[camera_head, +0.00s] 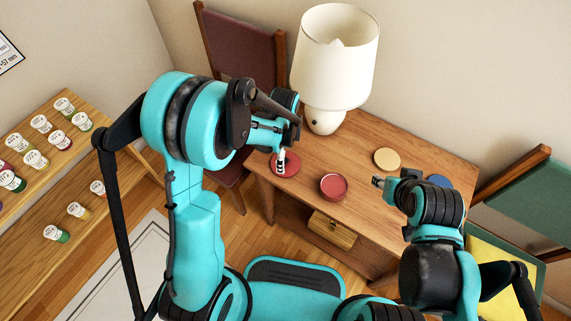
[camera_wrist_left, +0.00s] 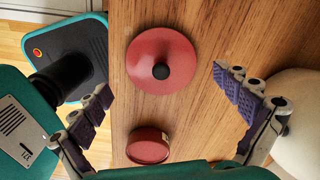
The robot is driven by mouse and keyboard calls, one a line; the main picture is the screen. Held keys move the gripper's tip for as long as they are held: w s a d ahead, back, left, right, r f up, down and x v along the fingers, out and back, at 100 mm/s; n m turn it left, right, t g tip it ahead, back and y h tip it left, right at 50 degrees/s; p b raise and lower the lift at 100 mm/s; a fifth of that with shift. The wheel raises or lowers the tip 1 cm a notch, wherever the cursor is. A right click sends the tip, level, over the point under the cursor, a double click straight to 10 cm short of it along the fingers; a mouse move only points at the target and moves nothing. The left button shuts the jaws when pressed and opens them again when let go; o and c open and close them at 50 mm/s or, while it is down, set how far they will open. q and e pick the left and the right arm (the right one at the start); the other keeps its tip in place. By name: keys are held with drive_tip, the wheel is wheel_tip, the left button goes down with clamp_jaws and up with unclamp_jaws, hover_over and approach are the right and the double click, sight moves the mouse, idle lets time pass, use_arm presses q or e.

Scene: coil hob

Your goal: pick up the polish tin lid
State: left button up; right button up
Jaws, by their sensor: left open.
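The polish tin lid, a red disc with a black knob, lies flat on the wooden table at the left end (camera_head: 292,168). In the left wrist view the lid (camera_wrist_left: 150,50) shows in full, knob up. The red open tin (camera_head: 333,187) stands to its right and also shows in the left wrist view (camera_wrist_left: 148,147). My left gripper (camera_head: 280,163) is over the lid, fingers spread apart and empty, with the lid between them in the left wrist view (camera_wrist_left: 163,83). My right gripper (camera_head: 377,182) is over the table's right part; its opening is too small to tell.
A white lamp (camera_head: 335,60) stands at the table's back left. A tan disc (camera_head: 387,158) and a partly hidden blue disc (camera_head: 439,181) lie on the right. A green-backed chair (camera_head: 530,205) is beside the right end. The table (camera_head: 345,152) is bare between lamp and tin.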

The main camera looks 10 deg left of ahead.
sight(286, 160)
use_arm(q)
drive_tip(key=f+b, duration=0.1)
drive_tip(key=f, duration=0.2)
drive_tip(key=shift+d+f, duration=0.1)
drive_tip(key=shift+d, duration=0.1)
drive_tip(key=shift+f+b, duration=0.3)
drive_tip(key=shift+r, duration=0.1)
drive_tip(key=c, duration=1.3)
drive_tip(key=shift+s, duration=0.1)
drive_tip(key=shift+c, duration=0.3)
